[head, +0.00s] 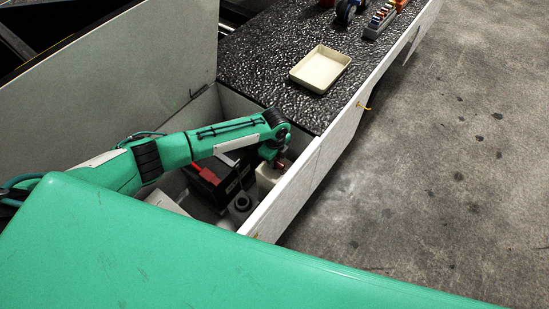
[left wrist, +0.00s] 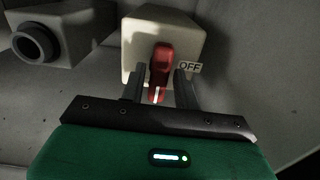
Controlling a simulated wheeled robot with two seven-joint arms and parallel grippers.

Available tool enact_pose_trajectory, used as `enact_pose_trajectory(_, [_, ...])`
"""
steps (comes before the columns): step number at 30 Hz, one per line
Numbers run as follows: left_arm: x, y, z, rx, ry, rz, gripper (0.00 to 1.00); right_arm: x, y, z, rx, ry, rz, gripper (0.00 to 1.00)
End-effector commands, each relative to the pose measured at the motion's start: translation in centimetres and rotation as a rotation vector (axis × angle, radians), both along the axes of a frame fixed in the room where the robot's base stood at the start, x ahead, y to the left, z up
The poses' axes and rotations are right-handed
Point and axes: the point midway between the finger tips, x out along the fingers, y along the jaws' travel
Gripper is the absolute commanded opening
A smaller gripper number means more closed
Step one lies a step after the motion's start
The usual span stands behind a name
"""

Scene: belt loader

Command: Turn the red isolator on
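The red isolator (left wrist: 161,66) is a red handle with a white stripe on a cream box (left wrist: 190,37). In the left wrist view the handle runs up and down the picture, its stripe toward my gripper. A label reading OFF (left wrist: 190,67) is beside it on the right. My left gripper (left wrist: 160,82) has its fingers on either side of the handle, looking open with a narrow gap; contact is unclear. In the head view my left gripper (head: 272,156) reaches down into the open bay over the cream box (head: 267,178). My right gripper is not in view.
A black battery with a red part (head: 207,174) and a dark round cap (head: 242,203) are in the bay. The bay's light side wall (head: 283,200) is close on the right. A cream tray (head: 320,69) lies on the black belt (head: 262,57).

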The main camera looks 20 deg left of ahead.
Motion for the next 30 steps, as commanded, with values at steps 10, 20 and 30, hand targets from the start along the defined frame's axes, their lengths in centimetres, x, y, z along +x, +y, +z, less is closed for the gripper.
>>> enact_pose_trajectory(10, [0.0, 0.0, 0.0, 0.000, 0.001, 0.002, 0.42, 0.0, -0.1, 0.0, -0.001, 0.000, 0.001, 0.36])
enact_pose_trajectory(20, [0.1, 0.0, 4.9, -0.001, -0.004, 0.000, 0.42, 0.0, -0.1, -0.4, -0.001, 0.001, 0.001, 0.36])
enact_pose_trajectory(30, [0.1, 0.0, 11.9, 0.000, -0.003, 0.000, 0.42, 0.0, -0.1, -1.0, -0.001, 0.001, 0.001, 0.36])
